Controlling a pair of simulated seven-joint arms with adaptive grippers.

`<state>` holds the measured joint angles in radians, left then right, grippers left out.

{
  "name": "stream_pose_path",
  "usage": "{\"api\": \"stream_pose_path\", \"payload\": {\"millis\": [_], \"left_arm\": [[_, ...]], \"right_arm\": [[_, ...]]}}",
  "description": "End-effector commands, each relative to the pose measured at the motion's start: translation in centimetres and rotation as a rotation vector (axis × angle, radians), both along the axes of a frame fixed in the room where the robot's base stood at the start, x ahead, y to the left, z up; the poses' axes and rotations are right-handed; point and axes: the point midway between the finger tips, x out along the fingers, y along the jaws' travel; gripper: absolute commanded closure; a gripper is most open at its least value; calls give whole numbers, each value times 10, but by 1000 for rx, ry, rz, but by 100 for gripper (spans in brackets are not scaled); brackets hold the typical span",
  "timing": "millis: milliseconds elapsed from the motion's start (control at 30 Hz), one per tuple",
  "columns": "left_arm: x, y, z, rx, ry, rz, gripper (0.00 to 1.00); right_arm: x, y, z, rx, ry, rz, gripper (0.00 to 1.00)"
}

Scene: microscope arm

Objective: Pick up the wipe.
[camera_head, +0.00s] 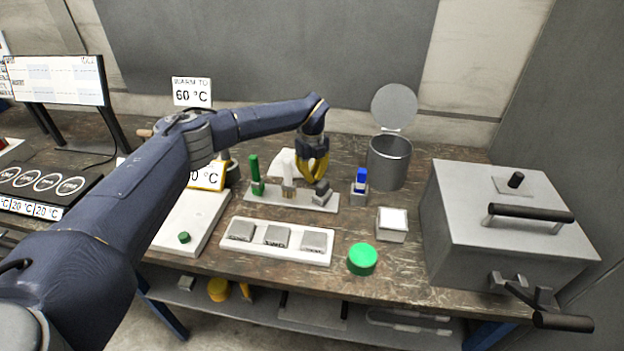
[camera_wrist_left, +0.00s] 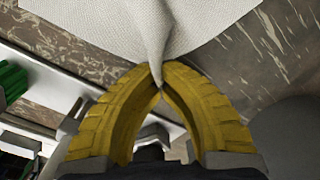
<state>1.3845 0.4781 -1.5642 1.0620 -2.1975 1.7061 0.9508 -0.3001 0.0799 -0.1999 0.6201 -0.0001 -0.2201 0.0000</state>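The wipe is a white textured cloth (camera_wrist_left: 190,22). In the head view its white shape (camera_head: 283,160) shows on the table behind the small holder strip, partly hidden by what stands there. My left gripper (camera_head: 313,177) has yellow fingers and points down beside the cloth, at the right part of the strip. In the left wrist view the fingertips (camera_wrist_left: 159,88) come together on a raised, pointed fold of the wipe. The rest of the cloth spreads out beyond them, over the table. My right gripper is not in view.
The holder strip (camera_head: 290,198) carries a green-handled tool (camera_head: 256,175) and a blue-topped item (camera_head: 361,180) stands to its right. An open metal bin (camera_head: 390,160) is right of the gripper. A white tray (camera_head: 278,241), green disc (camera_head: 362,259) and large grey box (camera_head: 505,225) stand nearer.

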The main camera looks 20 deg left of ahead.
Motion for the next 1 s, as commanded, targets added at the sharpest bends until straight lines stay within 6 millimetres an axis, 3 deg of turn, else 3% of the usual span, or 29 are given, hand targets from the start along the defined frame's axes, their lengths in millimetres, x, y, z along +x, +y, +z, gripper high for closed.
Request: {"api": "stream_pose_path", "payload": {"millis": [167,800,1000], "left_arm": [[1,0,4,0,-1,1,100],[1,1,105,0,-1,1,100],[0,1,119,1,-1,1,100]], "right_arm": [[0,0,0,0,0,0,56],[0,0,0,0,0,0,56],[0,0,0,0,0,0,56]]}}
